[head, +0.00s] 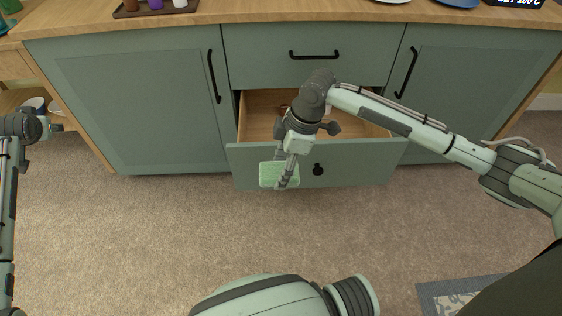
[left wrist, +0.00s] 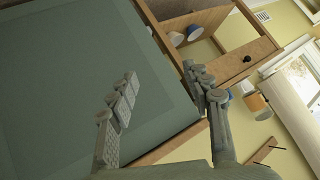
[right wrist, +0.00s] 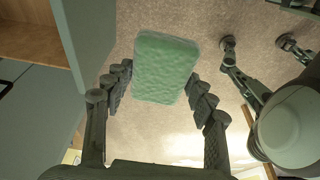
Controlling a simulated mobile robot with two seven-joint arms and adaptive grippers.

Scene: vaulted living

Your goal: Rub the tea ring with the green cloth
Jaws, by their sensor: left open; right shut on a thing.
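The green cloth (head: 272,174), a pale green block-like pad, is in my right gripper (head: 285,178), in front of the open drawer's face. In the right wrist view the cloth (right wrist: 165,68) sits between the two fingers, which are closed on its sides. My left gripper (head: 58,127) is at the far left of the head view. In the left wrist view this gripper (left wrist: 162,82) has its fingers apart with nothing between them. I see no tea ring in any view.
The middle lower drawer (head: 375,152) is pulled out under my right forearm; a small dark item lies inside, partly hidden. The wooden counter (head: 300,12) above holds a dark tray (head: 130,12) with cups and, further right, plates. Carpet in front is mostly clear.

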